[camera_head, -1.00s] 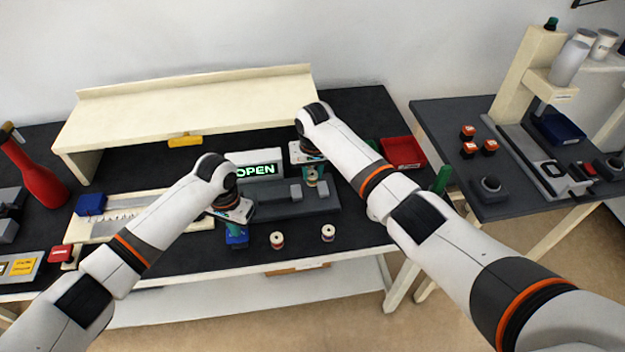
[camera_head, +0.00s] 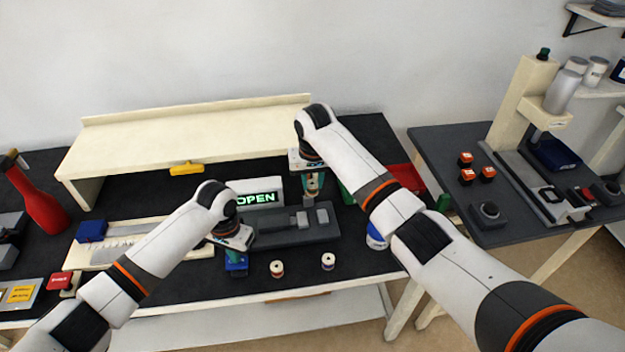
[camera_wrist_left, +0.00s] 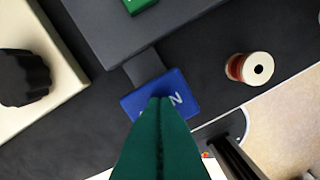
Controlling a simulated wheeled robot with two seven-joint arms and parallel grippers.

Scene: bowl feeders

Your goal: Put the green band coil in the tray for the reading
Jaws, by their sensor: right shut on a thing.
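My right gripper (camera_head: 312,188) is shut on a small pale coil (camera_head: 309,201) above the back of the grey tester base (camera_head: 270,237). Its band colour is too small to tell, and the arm partly hides the area. Two small grey blocks (camera_head: 302,219) stand on the base just in front, close together. My left gripper (camera_head: 237,257) has its green fingers together over the blue pad (camera_head: 236,266), which also shows in the left wrist view (camera_wrist_left: 182,98). The display (camera_head: 257,198) reads OPEN. The tray is not clearly made out.
A red-banded coil (camera_head: 277,269) and another coil (camera_head: 328,262) stand near the front edge. A red bin (camera_head: 405,177) lies behind my right arm. A cream shelf (camera_head: 190,135) spans the back. A side table (camera_head: 470,135) holds a press and orange-topped blocks.

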